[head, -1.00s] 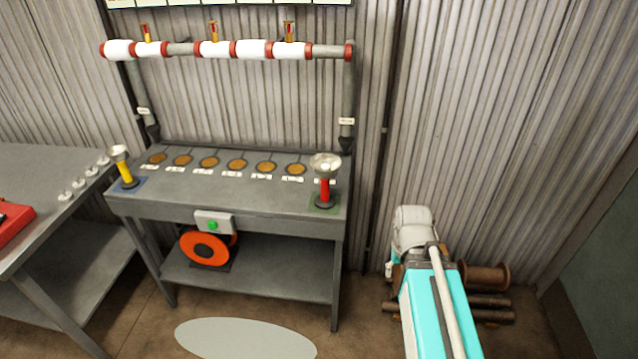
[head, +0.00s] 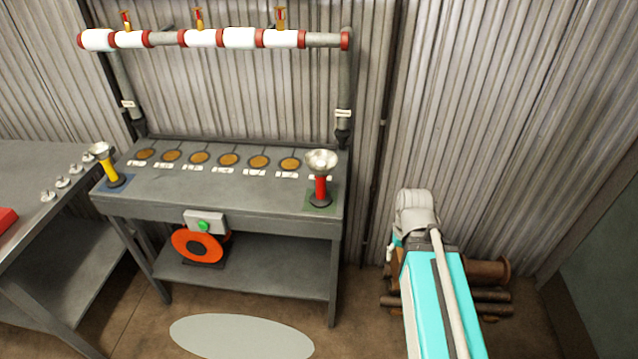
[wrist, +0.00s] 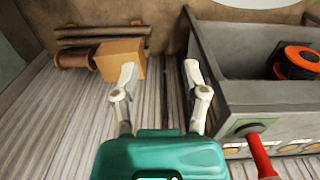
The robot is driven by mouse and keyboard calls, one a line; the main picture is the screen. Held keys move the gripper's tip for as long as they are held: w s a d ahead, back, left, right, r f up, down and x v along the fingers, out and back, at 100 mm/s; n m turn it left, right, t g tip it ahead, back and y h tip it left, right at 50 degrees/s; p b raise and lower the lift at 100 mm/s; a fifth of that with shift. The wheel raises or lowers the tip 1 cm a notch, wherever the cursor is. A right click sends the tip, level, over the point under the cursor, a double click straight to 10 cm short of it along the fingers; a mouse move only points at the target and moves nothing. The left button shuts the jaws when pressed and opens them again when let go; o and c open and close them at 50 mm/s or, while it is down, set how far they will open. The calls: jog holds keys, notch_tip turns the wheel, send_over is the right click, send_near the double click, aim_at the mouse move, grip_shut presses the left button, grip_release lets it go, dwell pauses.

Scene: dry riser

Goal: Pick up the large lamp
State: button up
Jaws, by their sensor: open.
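A red lamp (head: 320,188) with a wide silver head stands upright on a green pad at the right end of the grey bench (head: 250,200). It looks larger than the yellow lamp (head: 109,170), which stands on a blue pad at the left end. In the wrist view my gripper (wrist: 160,72) is open and empty, its two fingers apart. The red lamp (wrist: 262,150) shows at the lower right there, apart from the fingers; its head is cut off by the frame. In the head view only my arm shows, right of the bench, with the gripper hidden.
A pipe with white and red fittings (head: 240,38) runs above the bench. An orange reel (head: 199,246) sits on the lower shelf. A brown box (wrist: 121,60) and pipes lie on the floor right of the bench. Another table (head: 30,180) stands at left.

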jog(key=shift+d, duration=0.15)
jog(key=o, duration=0.3)
jog(key=shift+w, duration=0.1)
jog(key=shift+o, duration=0.5)
jog(key=shift+w+f+n+h+b, duration=0.3)
jog(key=shift+f+n+b, duration=0.05)
jog(key=shift+n, duration=0.05)
jog(key=w+a+f+n+t+h+b, duration=0.2)
jog(key=w+a+n+t+h+b, duration=0.2)
jog(key=w+a+n+h+b, duration=0.7)
jog(key=w+a+r+n+t+b, duration=0.1)
jog(key=a+r+n+t, duration=0.1)
jog(key=a+n, duration=0.3)
jog(key=w+a+r+n+t+h+b, duration=0.1)
jog(key=w+a+r+n+t, duration=0.1)
jog(key=a, duration=0.7)
jog(key=w+a+r+n+t+b, duration=0.1)
jog(key=w+a+r+n+t, duration=0.1)
jog(key=a+n+t, duration=0.2)
jog(key=a+n, duration=0.3)
jog(key=shift+a+n+h, duration=0.3)
jog(key=shift+a+h, duration=0.1)
